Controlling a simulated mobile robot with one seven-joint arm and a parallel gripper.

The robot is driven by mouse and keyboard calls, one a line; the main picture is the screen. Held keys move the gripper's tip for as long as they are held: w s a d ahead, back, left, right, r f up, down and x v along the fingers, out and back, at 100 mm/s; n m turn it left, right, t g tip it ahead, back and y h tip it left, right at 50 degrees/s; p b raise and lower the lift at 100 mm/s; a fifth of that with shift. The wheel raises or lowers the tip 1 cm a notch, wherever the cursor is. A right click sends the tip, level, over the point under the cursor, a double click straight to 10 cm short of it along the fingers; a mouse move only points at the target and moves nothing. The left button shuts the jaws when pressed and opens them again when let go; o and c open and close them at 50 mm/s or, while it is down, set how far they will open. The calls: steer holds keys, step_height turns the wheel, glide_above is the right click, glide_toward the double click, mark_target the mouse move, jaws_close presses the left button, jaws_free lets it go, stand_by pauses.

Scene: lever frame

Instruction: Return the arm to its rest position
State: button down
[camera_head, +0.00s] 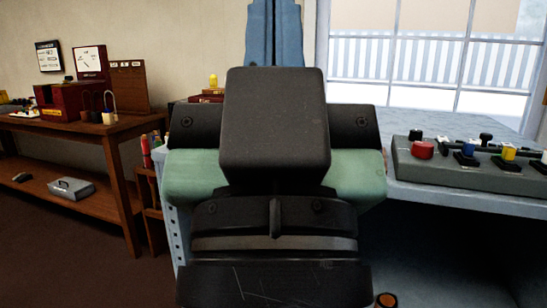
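I cannot make out any gripper fingers, so my gripper is not seen. The grey lever frame (470,168) stands on the blue-grey bench at the right. It carries a red knob (422,150), a blue lever (466,152), a yellow lever (509,153) and several black ones. My arm is left of the lever frame, with a small gap between them in the picture.
A wooden table (75,131) stands at the left with a dark red box (58,102), padlocks (109,108) and a wooden board (130,85). A metal box (71,189) lies on its lower shelf. A window is behind the bench. Brown floor shows at lower left.

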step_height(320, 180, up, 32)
steer(key=p, duration=3)
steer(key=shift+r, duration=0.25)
